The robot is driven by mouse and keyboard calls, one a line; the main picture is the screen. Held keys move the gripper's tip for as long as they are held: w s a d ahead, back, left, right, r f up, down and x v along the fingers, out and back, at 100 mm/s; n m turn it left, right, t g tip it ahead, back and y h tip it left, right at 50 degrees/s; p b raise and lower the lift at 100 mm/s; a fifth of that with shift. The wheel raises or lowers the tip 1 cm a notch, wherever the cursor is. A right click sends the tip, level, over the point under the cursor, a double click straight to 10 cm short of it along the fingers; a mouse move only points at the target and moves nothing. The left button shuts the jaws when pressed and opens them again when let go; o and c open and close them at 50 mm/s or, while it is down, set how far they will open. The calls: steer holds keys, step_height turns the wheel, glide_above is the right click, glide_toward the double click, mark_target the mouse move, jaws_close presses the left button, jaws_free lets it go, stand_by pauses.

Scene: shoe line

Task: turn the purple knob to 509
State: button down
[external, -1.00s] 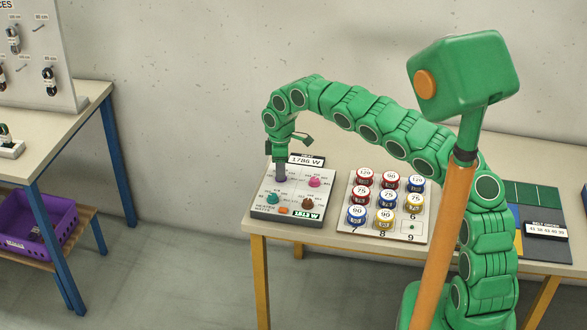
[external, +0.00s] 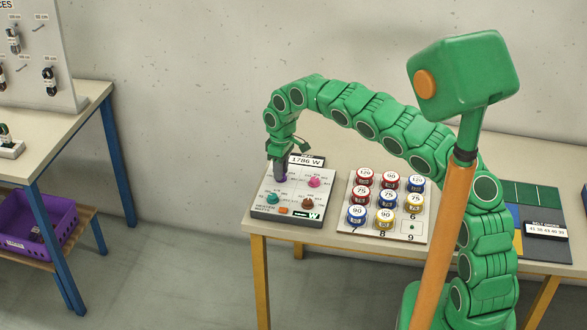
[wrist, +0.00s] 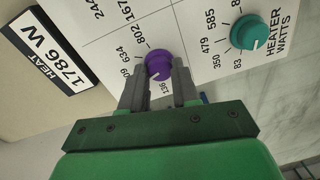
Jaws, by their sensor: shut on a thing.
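The purple knob (wrist: 158,65) is on the white panel of the control box (external: 258,212), in the middle of the wrist view. My gripper (wrist: 158,82) is shut on it, one grey finger on each side. A pale mark shows on the knob's face, but I cannot tell exactly which number it points to. Printed numbers around it include 634 and 802; a label ending in 09 is partly hidden by the left finger. In the external view my gripper (external: 281,172) points down at the box's back left, mostly covering the knob.
The teal knob (wrist: 250,32) labelled heater watts sits beside the purple one. A display (wrist: 48,52) reads 1786 W. Pink (external: 314,183) and brown (external: 307,203) knobs are on the box. A board of numbered spools (external: 350,231) stands to the right.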

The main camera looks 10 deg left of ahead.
steer(key=shift+m, duration=1.5)
steer(key=c, duration=0.8)
jaws_free()
steer(key=shift+r, duration=0.15)
steer(key=r, duration=0.6)
steer(key=shift+w+r, duration=0.1)
steer(key=shift+w, duration=0.1)
steer(key=shift+d+r, duration=0.1)
steer(key=shift+r, duration=0.55)
